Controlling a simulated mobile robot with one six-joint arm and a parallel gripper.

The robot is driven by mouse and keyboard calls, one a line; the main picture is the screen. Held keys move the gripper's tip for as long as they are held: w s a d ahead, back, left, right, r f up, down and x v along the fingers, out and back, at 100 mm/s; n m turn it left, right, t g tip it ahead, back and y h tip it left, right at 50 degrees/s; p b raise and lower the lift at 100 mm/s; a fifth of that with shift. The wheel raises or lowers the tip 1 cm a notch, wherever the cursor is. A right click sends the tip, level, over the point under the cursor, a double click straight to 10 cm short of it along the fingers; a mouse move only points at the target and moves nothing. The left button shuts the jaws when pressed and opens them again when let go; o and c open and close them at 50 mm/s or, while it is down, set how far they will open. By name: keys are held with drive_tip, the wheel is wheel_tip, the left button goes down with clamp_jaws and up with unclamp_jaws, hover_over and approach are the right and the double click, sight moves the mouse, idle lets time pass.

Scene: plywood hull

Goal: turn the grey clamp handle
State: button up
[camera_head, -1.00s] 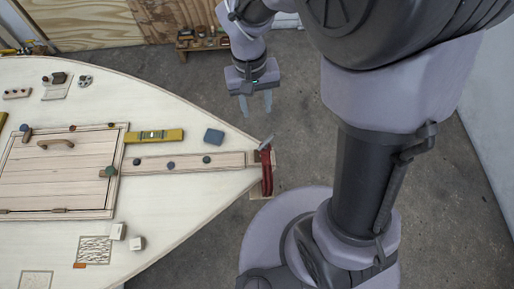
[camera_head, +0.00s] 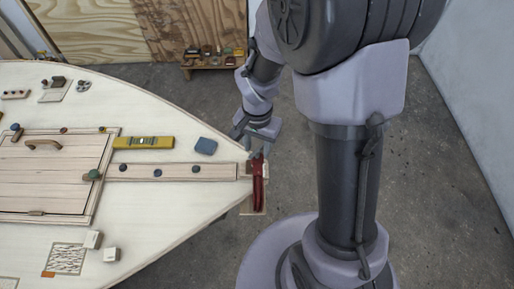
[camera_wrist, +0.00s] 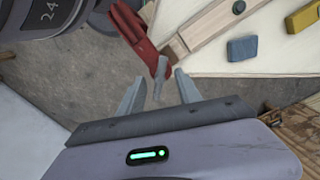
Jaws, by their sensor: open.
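The red clamp (camera_head: 258,186) sits at the pointed tip of the pale wooden hull; it also shows in the wrist view (camera_wrist: 136,28). Its grey handle (camera_wrist: 159,78) stands out from the red body in the wrist view. My gripper (camera_head: 258,152) is at the hull tip, right by the clamp. In the wrist view my gripper (camera_wrist: 158,92) is open, with one finger on each side of the grey handle. I cannot tell whether either finger touches it. In the head view the handle is mostly hidden by my gripper.
A blue block (camera_head: 205,146) and a yellow level (camera_head: 143,143) lie on the hull (camera_head: 190,225) near the tip. A wooden strip (camera_head: 215,172) runs toward the clamp. A small bench with items (camera_head: 212,62) stands behind on the floor.

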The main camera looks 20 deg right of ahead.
drive_tip(key=shift+f, duration=0.2)
drive_tip(key=shift+c, duration=0.4)
clamp_jaws()
drive_tip(key=n, duration=0.4)
drive_tip(key=shift+n+p, duration=0.3)
drive_tip(key=shift+p, duration=0.05)
drive_tip(key=shift+s+n+p, duration=0.1)
drive_tip(key=shift+n+p, duration=0.35)
drive_tip(key=shift+n, duration=2.05)
